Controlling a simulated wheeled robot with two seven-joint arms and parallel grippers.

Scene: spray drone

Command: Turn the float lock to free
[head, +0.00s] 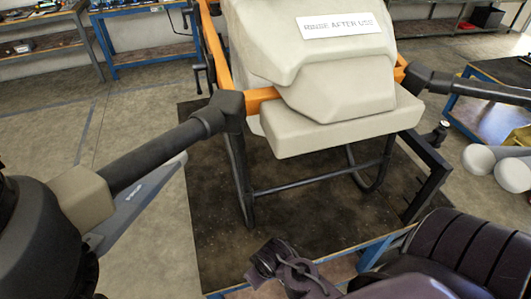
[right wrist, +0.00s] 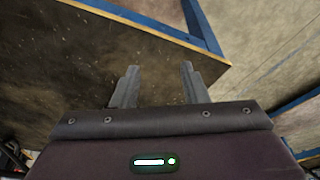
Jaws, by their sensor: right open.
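The spray drone stands on a dark-topped table in the head view, with a pale tank body (head: 340,75), an orange frame (head: 262,95) and dark arms (head: 170,155). I cannot pick out the float lock in either view. My right gripper (head: 272,262) is low in the head view, at the table's near edge and below the drone. In the right wrist view my right gripper (right wrist: 158,84) has its two fingers apart with nothing between them. My left gripper is not in view.
The dark tabletop (head: 215,225) has a blue frame, and its corner shows beyond the fingers in the right wrist view (right wrist: 140,55). Black landing legs (head: 315,182) stand on it. Blue workbenches (head: 150,65) line the back. Pale rounded objects (head: 479,159) are at the right.

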